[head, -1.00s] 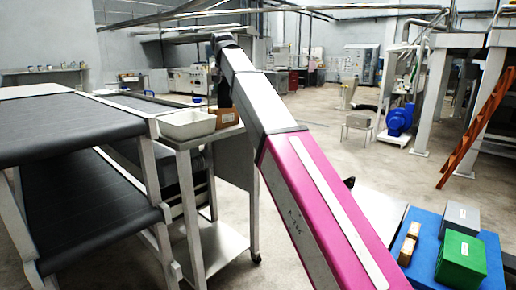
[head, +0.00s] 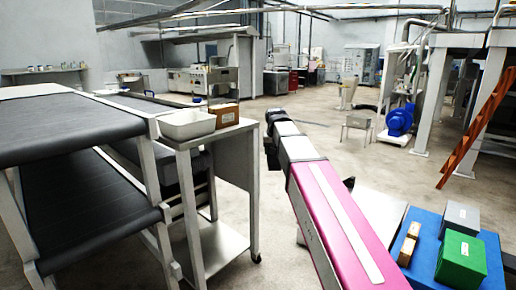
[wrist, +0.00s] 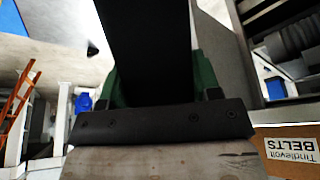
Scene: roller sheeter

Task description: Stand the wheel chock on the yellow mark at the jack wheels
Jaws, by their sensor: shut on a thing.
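In the wrist view a green piece (wrist: 205,76), which I take to be the wheel chock, shows on both sides of a broad black finger. It narrows toward the top of the picture, and the finger hides most of it. My gripper (wrist: 150,85) is shut on it. In the head view the dark end of my arm hangs beyond the magenta link, right of the steel trolley, and the held piece cannot be made out. I cannot make out the yellow mark or the jack wheels.
A steel trolley (head: 222,242) carries a white tray (head: 187,124) and a cardboard box (head: 224,115). Black conveyor belts (head: 70,127) fill the left. A blue surface (head: 426,255) at lower right bears a green box (head: 460,258) and smaller blocks. Open floor lies beyond.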

